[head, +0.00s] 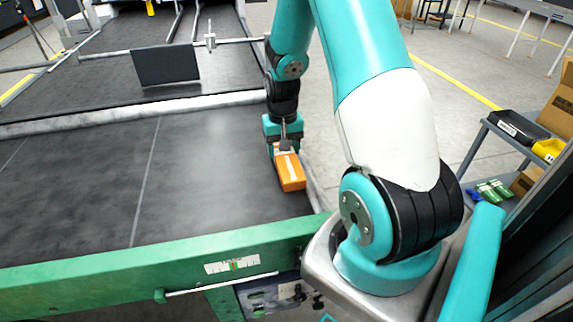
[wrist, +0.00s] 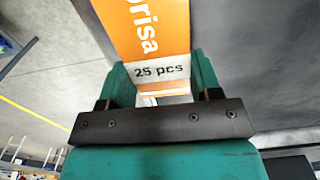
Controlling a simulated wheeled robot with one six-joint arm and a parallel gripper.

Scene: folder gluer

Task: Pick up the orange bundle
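The orange bundle (head: 290,171) is a box-like pack with a white band, near the right edge of the dark machine bed in the head view. In the wrist view the bundle (wrist: 155,30) shows lettering and a white band reading "25 pcs". My gripper (head: 283,146) is at the bundle's far end. In the wrist view my gripper's fingers (wrist: 163,82) lie along both sides of the bundle and appear to touch it. I cannot tell whether the bundle rests on the bed or is just above it.
The dark bed (head: 190,185) is clear to the left. A green rail (head: 150,261) runs along its near edge. A dark plate (head: 165,64) hangs from a bar behind. A grey cart (head: 500,140) with a black bin and cartons stands at right.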

